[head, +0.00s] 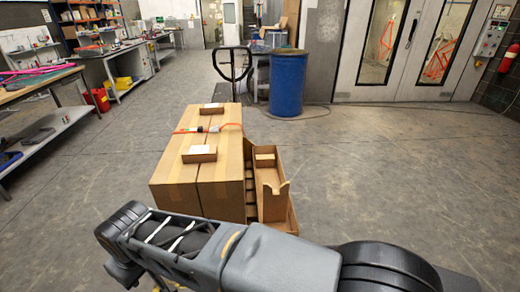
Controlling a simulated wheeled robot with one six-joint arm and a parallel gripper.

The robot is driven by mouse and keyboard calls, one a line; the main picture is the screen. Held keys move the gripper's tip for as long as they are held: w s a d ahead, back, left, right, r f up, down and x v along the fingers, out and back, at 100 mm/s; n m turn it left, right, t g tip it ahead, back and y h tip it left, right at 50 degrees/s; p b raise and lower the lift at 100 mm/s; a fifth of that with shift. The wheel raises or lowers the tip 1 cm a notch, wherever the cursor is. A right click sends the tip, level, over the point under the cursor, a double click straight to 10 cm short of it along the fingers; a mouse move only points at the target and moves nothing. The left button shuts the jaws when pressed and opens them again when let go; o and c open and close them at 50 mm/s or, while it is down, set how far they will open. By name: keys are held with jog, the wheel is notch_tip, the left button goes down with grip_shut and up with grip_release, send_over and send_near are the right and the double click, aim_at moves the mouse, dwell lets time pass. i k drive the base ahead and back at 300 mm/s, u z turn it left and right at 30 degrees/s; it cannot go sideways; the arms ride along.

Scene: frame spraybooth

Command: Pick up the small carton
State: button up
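Two large brown cartons stand side by side in the middle of the floor, a left one (177,172) and a right one (228,172). On top lie two small flat cartons with pale tops, a near one (199,154) and a far one (211,108). Another small piece of cardboard (265,160) shows in the open cardboard bin to the right. I cannot tell which of these is the task's small carton. My arm crosses the bottom of the head view in front of the large cartons. My gripper does not show.
The open cardboard bin (272,205) stands against the right side of the large cartons. An orange strap with a dark buckle (197,129) crosses their tops. A black handle (233,65) rises behind them. A blue drum (288,84) stands farther back. Floor is clear left and right.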

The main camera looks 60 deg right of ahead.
aim_at(204, 154)
jog(key=z, duration=1.35)
jog(key=i, duration=1)
